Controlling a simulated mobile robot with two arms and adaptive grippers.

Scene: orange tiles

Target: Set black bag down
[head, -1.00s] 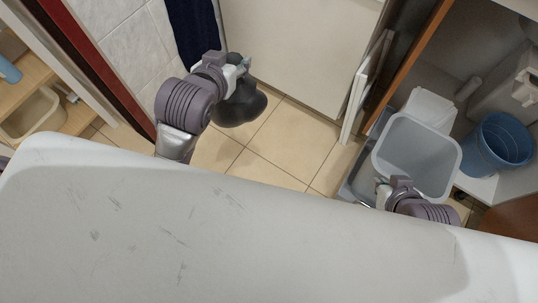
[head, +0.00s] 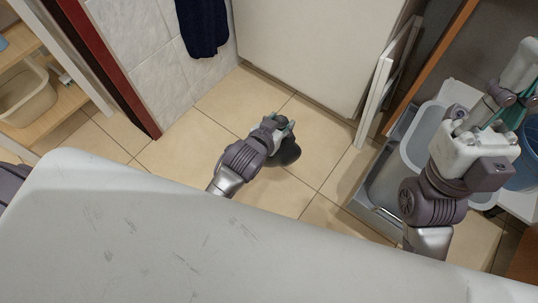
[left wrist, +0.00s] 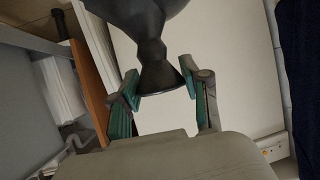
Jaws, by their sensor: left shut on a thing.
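My left gripper (head: 281,124) is shut on the black bag (head: 287,153), out over the tiled floor at the middle of the head view. The gripper partly covers the bag there, and I cannot tell whether the bag touches the tiles. In the left wrist view the bag's narrow neck and flared end (left wrist: 158,76) sit between the two teal-lined fingers, and its wide body runs out of the top of the picture. My right gripper (head: 512,98) is raised at the right of the head view, above the grey bin; its finger opening is unclear.
Bare orange tiles (head: 205,150) surround the bag. A grey bin (head: 390,180) and a blue bucket (head: 527,165) stand at the right. A white cabinet (head: 305,45) and a dark towel (head: 203,25) are behind. A beige basin (head: 25,98) sits on a shelf at left.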

